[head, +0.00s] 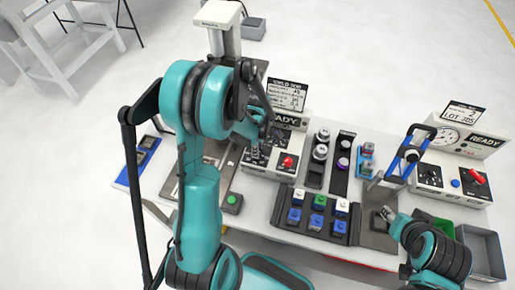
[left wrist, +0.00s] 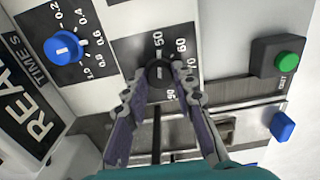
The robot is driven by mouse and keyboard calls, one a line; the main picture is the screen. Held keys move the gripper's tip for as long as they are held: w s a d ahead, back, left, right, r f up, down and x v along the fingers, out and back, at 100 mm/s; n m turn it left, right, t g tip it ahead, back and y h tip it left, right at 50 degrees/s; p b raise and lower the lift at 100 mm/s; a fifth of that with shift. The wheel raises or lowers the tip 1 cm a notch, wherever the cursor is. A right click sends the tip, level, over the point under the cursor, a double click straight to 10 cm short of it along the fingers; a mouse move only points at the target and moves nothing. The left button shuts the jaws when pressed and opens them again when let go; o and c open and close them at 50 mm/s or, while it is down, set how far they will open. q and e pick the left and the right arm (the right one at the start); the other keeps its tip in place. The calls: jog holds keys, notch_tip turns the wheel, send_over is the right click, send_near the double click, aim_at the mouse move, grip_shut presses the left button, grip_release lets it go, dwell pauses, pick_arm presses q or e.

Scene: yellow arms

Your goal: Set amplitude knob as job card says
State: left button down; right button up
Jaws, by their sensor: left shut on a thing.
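My left gripper (left wrist: 158,88) is shut on a black knob (left wrist: 159,71), with one finger at each side of it in the left wrist view. A printed scale with 50, 60, 70 and 90 runs around the knob; the fingers hide part of it. I cannot tell the exact setting. In the head view my left gripper (head: 256,148) is at the front of the white welding unit (head: 266,170), and my arm hides the knob. The job card (head: 286,94) stands on top of the unit, its figures too small to read surely. My right gripper (head: 386,213) hangs over a dark plate.
A blue knob (left wrist: 64,48) with a 0.2 to 1.0 scale and a green button (left wrist: 288,60) on a dark box flank the held knob. A red knob (head: 287,162) is on the unit.

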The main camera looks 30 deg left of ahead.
pick_arm(q)
jog(key=m+b, duration=0.2)
jog(key=m, duration=0.2)
jog(key=shift+f+m, duration=0.1)
jog(key=shift+m, duration=0.2)
jog(key=m+b, duration=0.2)
jog(key=m, duration=0.4)
jog(key=m+b, duration=0.2)
jog(key=m, duration=0.4)
jog(key=shift+m, duration=0.4)
jog(key=m+b, duration=0.1)
jog(key=m, duration=0.5)
jog(key=shift+m, duration=0.3)
jog(key=c, duration=1.2)
grip_release()
